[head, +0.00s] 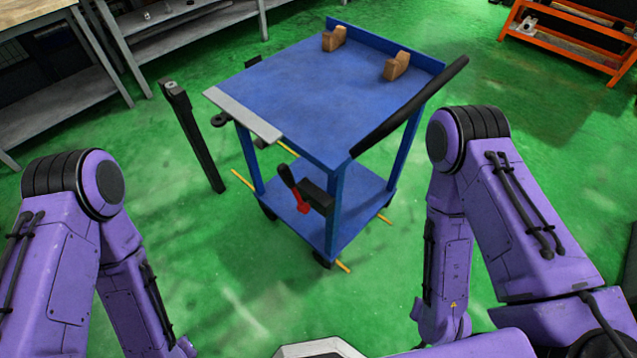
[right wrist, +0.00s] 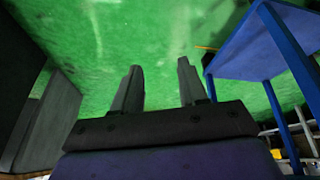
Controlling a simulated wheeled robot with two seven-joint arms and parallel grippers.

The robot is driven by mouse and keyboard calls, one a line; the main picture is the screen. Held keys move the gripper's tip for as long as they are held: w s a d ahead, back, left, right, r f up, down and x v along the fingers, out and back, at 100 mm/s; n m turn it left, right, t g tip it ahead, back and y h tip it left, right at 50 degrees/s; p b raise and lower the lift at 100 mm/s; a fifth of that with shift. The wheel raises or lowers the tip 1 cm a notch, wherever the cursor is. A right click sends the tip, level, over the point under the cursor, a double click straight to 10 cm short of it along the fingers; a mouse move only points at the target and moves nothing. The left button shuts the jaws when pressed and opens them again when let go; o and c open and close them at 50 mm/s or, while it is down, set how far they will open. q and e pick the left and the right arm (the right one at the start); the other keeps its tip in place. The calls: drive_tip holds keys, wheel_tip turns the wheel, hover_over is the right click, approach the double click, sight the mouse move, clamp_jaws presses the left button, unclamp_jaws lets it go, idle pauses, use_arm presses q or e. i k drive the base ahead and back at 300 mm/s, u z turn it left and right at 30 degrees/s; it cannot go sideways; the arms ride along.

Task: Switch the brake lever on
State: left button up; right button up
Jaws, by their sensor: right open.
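The brake lever (head: 293,187) is in the head view, on the near side of a blue cart (head: 310,100). It has a black handle tilted up to the left and a red lower part, beside a black block on the cart's near leg. My right gripper (right wrist: 160,70) shows in the right wrist view with its two dark fingers apart and nothing between them. The blue cart is to its right in that view, apart from the fingers; the lever is not seen there. My left gripper is out of view; only the purple left arm shows.
Two brown blocks (head: 396,66) sit on the cart top. A black push bar (head: 412,106) runs along its right side. A black post (head: 192,135) stands left of the cart. Grey benches are at back left, an orange rack (head: 572,40) at back right. Green floor around the cart is open.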

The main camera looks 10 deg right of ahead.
sight(285, 175)
drive_tip(key=k, duration=1)
drive_tip(key=u, duration=1.7)
drive_tip(key=i, duration=1.8)
drive_tip(key=z, duration=1.75)
